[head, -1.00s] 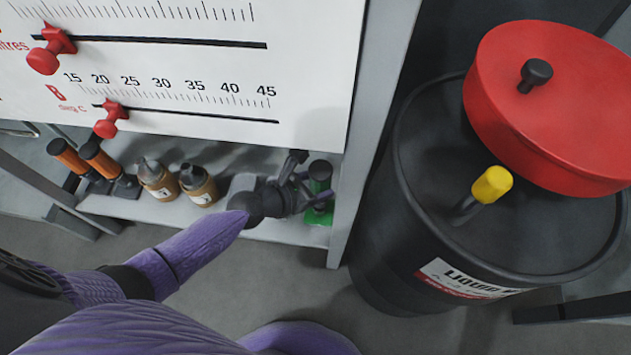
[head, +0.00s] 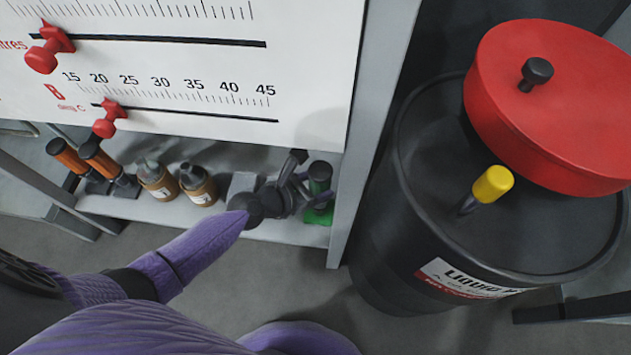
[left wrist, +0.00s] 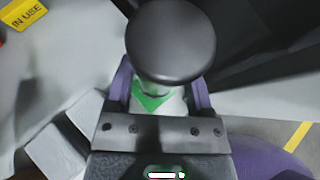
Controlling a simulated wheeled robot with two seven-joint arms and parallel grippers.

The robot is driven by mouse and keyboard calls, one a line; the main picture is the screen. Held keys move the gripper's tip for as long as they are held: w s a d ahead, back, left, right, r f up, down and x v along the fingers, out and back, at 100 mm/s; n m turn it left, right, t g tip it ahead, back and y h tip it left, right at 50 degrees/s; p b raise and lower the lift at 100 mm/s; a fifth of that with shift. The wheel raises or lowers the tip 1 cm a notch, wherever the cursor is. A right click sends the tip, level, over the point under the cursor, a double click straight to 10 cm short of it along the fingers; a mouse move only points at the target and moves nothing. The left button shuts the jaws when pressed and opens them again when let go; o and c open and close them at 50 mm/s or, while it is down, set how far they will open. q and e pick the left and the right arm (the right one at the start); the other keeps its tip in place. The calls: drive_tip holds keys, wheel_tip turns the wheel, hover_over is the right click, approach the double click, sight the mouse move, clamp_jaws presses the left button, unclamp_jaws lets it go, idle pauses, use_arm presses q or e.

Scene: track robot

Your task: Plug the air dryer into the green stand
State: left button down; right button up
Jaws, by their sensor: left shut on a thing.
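My left gripper (head: 309,190) is shut on the dryer, with purple fingers on either side. The join between dryer and stand is partly hidden, so I cannot tell if it is seated. My right gripper is out of view.
Orange-handled tools (head: 105,160) and brown bottles (head: 157,180) stand left on the shelf (head: 225,222). A white scale panel (head: 200,80) with red sliders overhangs it. A grey post (head: 375,130) is close right, then a black barrel (head: 400,240) with a red lid (head: 560,100).

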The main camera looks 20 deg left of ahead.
use_arm(q)
drive_tip(key=shift+f+b, duration=0.8)
drive_tip(key=shift+f, duration=0.4)
unclamp_jaws()
drive_tip(key=shift+s+a+r, duration=0.15)
drive_tip(key=shift+s+r, duration=0.1)
drive_tip(key=shift+r, duration=0.05)
drive_tip(key=p+v, duration=0.4)
drive_tip(key=v, duration=0.5)
drive_tip(key=shift+a, duration=0.1)
